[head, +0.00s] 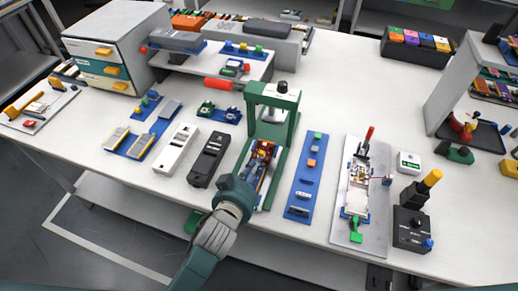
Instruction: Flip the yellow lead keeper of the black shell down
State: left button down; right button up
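A black shell (209,158) lies lengthwise on the white table, just left of the green press. I cannot make out a yellow lead keeper on it at this size. My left gripper (240,184) is low in front of the press, right of the black shell's near end and apart from it as far as I can see. My own wrist hides its fingers, so I cannot tell whether it is open or holds anything. My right gripper is out of view.
A white shell (177,149) lies left of the black one. The green press (290,103), with small coloured parts under it, stands close beside my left gripper. A blue strip (305,180) and a grey fixture plate (373,208) lie to the right. Drawers (112,48) stand back left.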

pick_arm(q)
jog(key=shift+w, duration=0.2)
jog(key=shift+w+d, duration=0.25)
jog(key=shift+w, duration=0.45)
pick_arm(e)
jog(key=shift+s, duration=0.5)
pick_arm(q)
jog(key=shift+r, duration=0.1)
